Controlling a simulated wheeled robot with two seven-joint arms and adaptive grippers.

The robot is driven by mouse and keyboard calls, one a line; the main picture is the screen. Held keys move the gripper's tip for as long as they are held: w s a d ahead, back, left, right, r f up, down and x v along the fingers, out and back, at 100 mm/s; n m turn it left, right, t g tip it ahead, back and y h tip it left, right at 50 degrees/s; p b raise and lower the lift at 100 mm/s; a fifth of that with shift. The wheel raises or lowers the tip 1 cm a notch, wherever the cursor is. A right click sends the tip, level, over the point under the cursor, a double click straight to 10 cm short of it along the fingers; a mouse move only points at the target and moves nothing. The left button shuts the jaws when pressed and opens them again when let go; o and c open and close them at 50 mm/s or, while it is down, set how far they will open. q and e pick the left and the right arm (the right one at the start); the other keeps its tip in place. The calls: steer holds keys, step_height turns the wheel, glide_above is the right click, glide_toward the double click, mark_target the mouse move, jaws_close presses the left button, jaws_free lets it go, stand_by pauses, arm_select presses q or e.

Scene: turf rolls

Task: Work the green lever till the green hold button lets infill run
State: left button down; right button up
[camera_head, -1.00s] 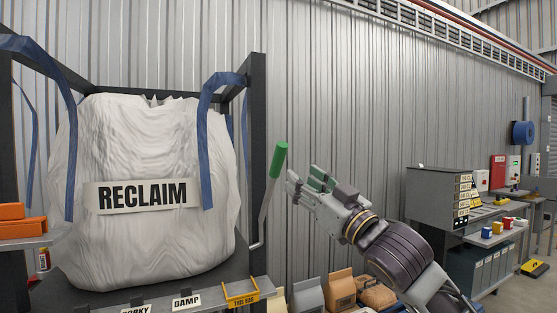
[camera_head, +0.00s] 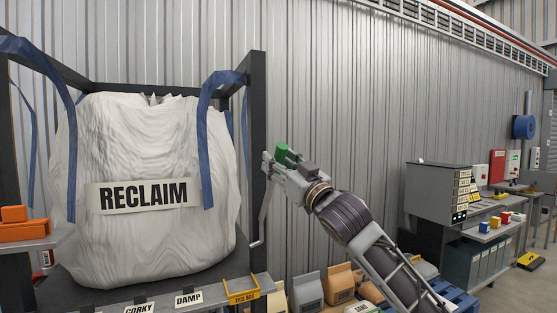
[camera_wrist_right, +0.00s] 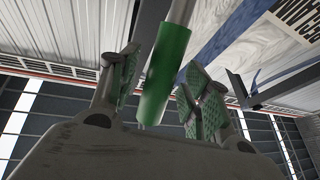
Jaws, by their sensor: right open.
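The green lever has a grey bent shaft (camera_head: 263,218) beside the bag frame's right post. Its green grip (camera_wrist_right: 165,75) lies between the fingers of my right gripper (camera_head: 273,162). In the wrist view the green-padded fingers stand apart on both sides of the grip, with gaps, so the gripper is open around it. In the head view the gripper hides much of the grip. My left gripper is not in view. I cannot make out the green hold button for sure.
A white RECLAIM bag (camera_head: 150,235) hangs in a dark frame (camera_head: 258,120) left of the gripper. Paper sacks (camera_head: 308,290) stand below my right arm. A grey cabinet (camera_head: 430,190) and a bench are at the right. The corrugated wall is behind.

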steer(key=shift+w+a+r, duration=0.15)
steer(key=shift+w+a, duration=0.05)
steer(key=shift+w, duration=0.1)
steer(key=shift+c, duration=0.4)
jaws_close()
